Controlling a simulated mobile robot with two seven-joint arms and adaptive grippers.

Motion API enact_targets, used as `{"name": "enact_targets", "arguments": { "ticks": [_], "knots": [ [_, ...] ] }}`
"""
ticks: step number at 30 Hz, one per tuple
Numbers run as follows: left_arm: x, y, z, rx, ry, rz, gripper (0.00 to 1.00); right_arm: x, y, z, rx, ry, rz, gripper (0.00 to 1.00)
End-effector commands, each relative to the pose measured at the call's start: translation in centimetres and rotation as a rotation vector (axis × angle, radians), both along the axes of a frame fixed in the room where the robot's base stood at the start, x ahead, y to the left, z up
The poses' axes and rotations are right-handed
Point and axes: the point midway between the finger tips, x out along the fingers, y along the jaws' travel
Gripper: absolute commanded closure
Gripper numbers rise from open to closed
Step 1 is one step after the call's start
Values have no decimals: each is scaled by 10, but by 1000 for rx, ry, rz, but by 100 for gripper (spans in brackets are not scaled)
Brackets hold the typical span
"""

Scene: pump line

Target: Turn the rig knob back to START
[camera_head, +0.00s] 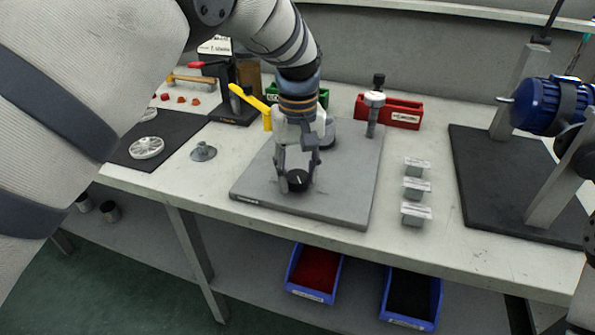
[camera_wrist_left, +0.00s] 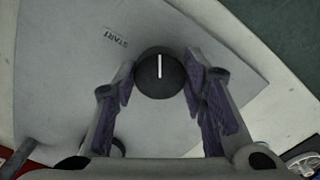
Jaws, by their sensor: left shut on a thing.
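The rig knob (camera_head: 297,181) is a round black knob with a white pointer line, near the front edge of the grey rig plate (camera_head: 345,205). My left gripper (camera_head: 297,178) reaches down over it with a finger on each side and is shut on it. In the left wrist view the knob (camera_wrist_left: 160,73) sits between the fingertips (camera_wrist_left: 160,78). Its white line points straight up in that view, while the START label (camera_wrist_left: 115,37) lies up and to the left of it, so the line does not point at the label. My right gripper does not show.
A yellow lever (camera_head: 254,103) stands beside my left gripper. A clamp post (camera_head: 373,112) rises at the plate's back right. Several small metal blocks (camera_head: 416,188) lie right of the plate. A blue motor (camera_head: 545,104) is on a stand over a dark mat (camera_head: 480,190). A red bin (camera_head: 403,112) is behind.

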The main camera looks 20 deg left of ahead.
Motion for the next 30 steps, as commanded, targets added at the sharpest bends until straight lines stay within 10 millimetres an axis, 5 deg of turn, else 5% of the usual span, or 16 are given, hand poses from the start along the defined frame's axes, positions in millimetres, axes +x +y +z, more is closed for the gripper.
{"name": "enact_targets", "arguments": {
  "ticks": [30],
  "knots": [
    [1, -2, -2, 2, 5, 874, 89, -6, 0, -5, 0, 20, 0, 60]
  ]
}}
